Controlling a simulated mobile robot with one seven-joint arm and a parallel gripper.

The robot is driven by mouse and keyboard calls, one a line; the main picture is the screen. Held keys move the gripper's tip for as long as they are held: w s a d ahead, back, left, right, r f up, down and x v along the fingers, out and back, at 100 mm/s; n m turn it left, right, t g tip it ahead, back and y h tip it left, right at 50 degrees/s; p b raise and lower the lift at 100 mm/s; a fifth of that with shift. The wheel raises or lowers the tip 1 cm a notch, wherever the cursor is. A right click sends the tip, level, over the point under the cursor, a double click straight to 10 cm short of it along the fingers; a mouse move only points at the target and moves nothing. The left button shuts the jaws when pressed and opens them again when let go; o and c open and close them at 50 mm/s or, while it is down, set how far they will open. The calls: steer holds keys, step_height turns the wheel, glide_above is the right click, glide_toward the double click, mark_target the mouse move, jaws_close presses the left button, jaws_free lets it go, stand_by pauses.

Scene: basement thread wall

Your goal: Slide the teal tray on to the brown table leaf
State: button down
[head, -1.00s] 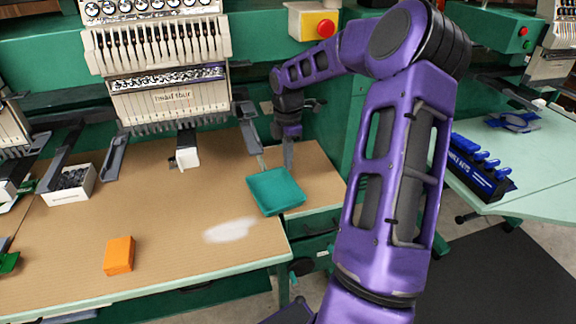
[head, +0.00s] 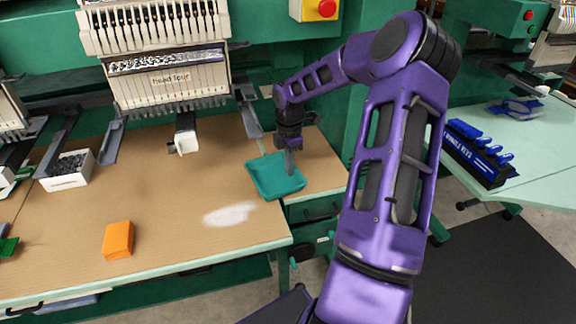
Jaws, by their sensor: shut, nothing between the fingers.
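The teal tray (head: 268,181) lies at the right end of the main brown tabletop, across the seam with the brown table leaf (head: 325,172). Its right part is over the leaf and its left part is over the main top. My gripper (head: 290,171) points down at the tray's right part, with its shut, empty fingertips in front of the teal surface. Whether the fingertips touch the tray's floor or wall cannot be told.
An orange block (head: 117,240) and a pale patch (head: 229,214) lie on the main top. A white bin (head: 67,172) stands at left. The embroidery machine head (head: 170,80) overhangs the back. A drawer unit (head: 318,211) is below the leaf.

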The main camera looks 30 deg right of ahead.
mark_target(311, 168)
steer(key=d+p, duration=0.1)
steer(key=d, duration=0.1)
steer(key=d+p, duration=0.1)
steer(key=d, duration=0.1)
steer(key=d+p, duration=0.1)
steer(key=d, duration=0.1)
steer(key=shift+s+d+r, duration=0.2)
steer(key=shift+s+d, duration=0.15)
steer(key=shift+s, duration=0.05)
steer(key=shift+d+f, duration=0.15)
steer(key=shift+d, duration=0.2)
